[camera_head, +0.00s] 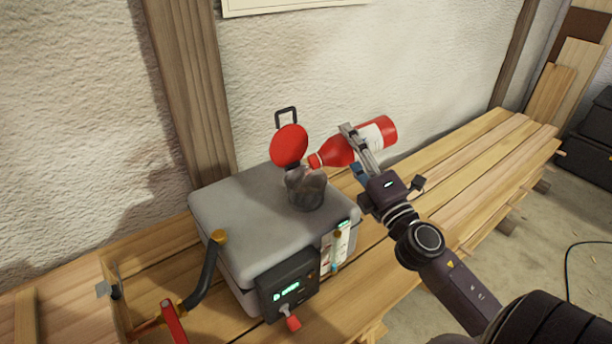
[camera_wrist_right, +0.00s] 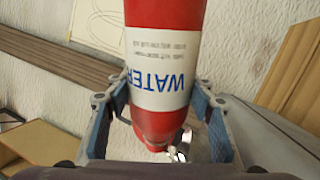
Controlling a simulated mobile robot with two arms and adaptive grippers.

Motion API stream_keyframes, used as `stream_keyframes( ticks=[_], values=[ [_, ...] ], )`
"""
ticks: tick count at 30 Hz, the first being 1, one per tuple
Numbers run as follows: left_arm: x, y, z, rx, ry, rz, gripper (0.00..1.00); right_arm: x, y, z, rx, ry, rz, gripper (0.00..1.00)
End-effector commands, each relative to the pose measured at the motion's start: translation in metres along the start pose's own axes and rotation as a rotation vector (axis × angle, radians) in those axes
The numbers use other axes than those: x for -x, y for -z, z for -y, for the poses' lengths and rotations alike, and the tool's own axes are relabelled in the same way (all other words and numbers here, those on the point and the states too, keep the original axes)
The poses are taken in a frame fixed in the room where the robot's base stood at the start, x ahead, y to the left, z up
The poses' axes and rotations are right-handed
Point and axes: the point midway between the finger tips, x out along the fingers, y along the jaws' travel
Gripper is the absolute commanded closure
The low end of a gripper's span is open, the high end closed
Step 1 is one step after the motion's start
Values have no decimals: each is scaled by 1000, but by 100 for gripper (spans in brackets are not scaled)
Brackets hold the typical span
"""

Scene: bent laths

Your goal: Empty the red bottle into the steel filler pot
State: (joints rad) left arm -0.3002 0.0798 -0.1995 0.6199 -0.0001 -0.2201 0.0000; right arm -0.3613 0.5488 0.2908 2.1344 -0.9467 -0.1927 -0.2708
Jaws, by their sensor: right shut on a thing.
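The red bottle (camera_head: 340,151) with a white label lies tilted in the head view, its neck pointing left and slightly down. Its neck end is at the rim of the steel filler pot (camera_head: 306,193), which stands on top of the grey box. The pot's round red lid (camera_head: 290,146) stands open beside the bottle's neck. My right gripper (camera_head: 358,150) is shut on the bottle's body. In the right wrist view the bottle (camera_wrist_right: 166,25) shows a label reading WATER between the fingers (camera_wrist_right: 162,110). I cannot tell whether liquid is flowing. My left gripper is not in view.
The grey box (camera_head: 255,215) with a control panel (camera_head: 288,284) sits on a slatted wooden bench (camera_head: 460,180). A dark hose (camera_head: 207,270) and a red handle (camera_head: 173,320) are at its left. The bench to the right is clear. A rough wall stands behind.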

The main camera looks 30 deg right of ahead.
Motion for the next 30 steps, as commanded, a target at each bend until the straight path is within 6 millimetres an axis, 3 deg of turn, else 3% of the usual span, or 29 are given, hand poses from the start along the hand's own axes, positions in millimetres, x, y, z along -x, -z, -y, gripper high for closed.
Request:
stream_keyframes(
  ticks=[30],
  values=[
    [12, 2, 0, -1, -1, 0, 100, 0, -6, -8, 98, 0, -27, 80]
  ],
)
